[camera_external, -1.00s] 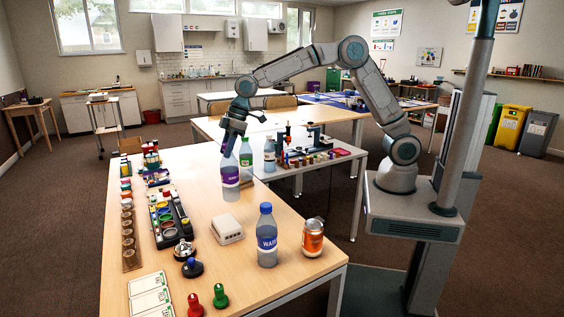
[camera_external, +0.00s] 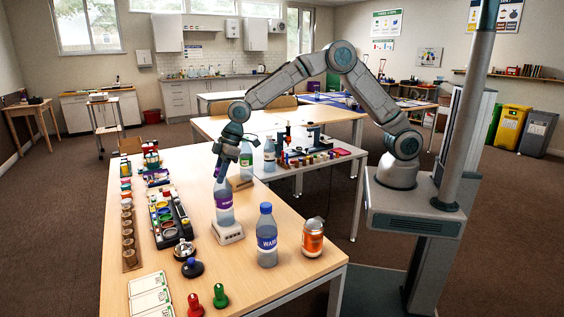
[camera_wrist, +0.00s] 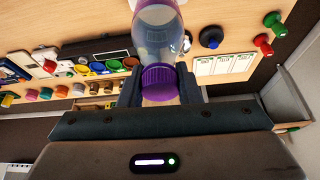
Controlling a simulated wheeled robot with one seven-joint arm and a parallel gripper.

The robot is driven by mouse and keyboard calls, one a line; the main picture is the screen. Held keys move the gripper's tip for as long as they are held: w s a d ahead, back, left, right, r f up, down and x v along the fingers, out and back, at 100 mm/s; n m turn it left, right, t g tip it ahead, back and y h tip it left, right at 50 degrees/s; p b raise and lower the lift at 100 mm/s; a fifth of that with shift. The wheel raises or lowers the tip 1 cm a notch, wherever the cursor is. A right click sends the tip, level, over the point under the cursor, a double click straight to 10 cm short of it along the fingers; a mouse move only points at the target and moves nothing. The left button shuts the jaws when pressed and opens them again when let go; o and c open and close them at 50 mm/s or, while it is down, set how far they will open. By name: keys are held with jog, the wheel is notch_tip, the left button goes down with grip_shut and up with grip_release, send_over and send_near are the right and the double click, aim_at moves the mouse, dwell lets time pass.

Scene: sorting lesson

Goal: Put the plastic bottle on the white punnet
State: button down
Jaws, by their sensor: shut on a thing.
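The plastic bottle with a purple label (camera_external: 224,201) is upright in my gripper (camera_external: 222,168). In the wrist view its purple cap (camera_wrist: 158,83) is between the two fingers, and my gripper (camera_wrist: 158,92) is shut on it. The white punnet (camera_external: 229,236) is on the table directly below the bottle. The bottle's base overlaps the punnet in the external view; I cannot tell whether it touches or hovers just above. In the wrist view the bottle hides most of the punnet.
A dark tray of coloured parts (camera_external: 166,222) and a black knob (camera_external: 192,268) lie to the left. A green-labelled bottle (camera_external: 246,163) stands behind.

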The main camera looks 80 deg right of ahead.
jog(key=c, duration=1)
grip_release()
jog(key=shift+f, duration=0.1)
jog(key=shift+c, duration=0.2)
jog(key=shift+r, duration=0.25)
jog(key=b+v, duration=0.1)
jog(key=v, duration=1.1)
jog(key=s+d+r+m+h, duration=0.1)
jog(key=s+d+r+m, duration=0.1)
jog(key=s+d, duration=0.55)
jog(key=s+d+f+m, duration=0.1)
jog(key=s+d+m, duration=0.1)
jog(key=s+d, duration=0.3)
jog(key=s+d+f+m+h, duration=0.1)
jog(key=s+d, duration=0.4)
jog(key=s, duration=0.6)
jog(key=s+d+f+m+h, duration=0.1)
jog(key=s+d+m, duration=0.2)
jog(key=s+d, duration=0.3)
jog(key=s, duration=0.3)
jog(key=shift+f, duration=0.25)
jog(key=shift+s+d, duration=0.1)
